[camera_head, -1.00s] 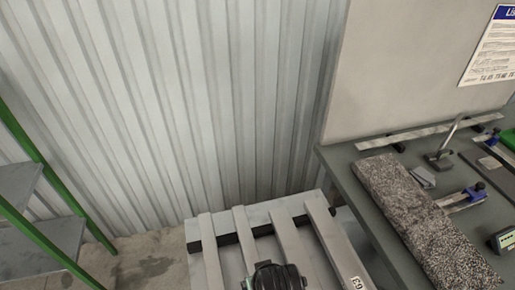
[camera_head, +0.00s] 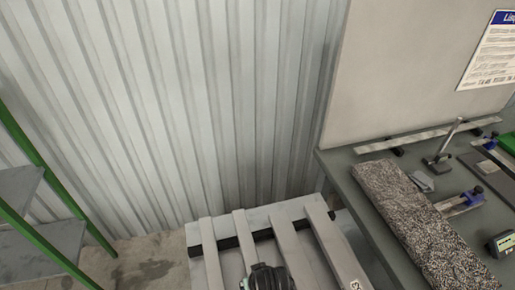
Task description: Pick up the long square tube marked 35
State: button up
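Several long pale square tubes lie side by side on the runout table (camera_head: 264,215) at the bottom centre, pointing toward me. The rightmost tube (camera_head: 335,250) bears a white label, cut off by the lower picture edge, with a 3 visible; I cannot read the whole number. The other tubes, such as the leftmost (camera_head: 209,250) and its neighbour (camera_head: 245,238), show no readable mark. Their near ends are out of view. A dark rounded part of my arm shows at the bottom edge between the tubes. My gripper's fingers are not visible.
A grey workbench (camera_head: 345,172) stands close on the right, holding a speckled stone slab (camera_head: 415,225), a blue-ended tool (camera_head: 460,201) and a stand (camera_head: 440,158). A green-framed rack (camera_head: 35,157) is at left. A corrugated wall (camera_head: 180,100) closes off the back.

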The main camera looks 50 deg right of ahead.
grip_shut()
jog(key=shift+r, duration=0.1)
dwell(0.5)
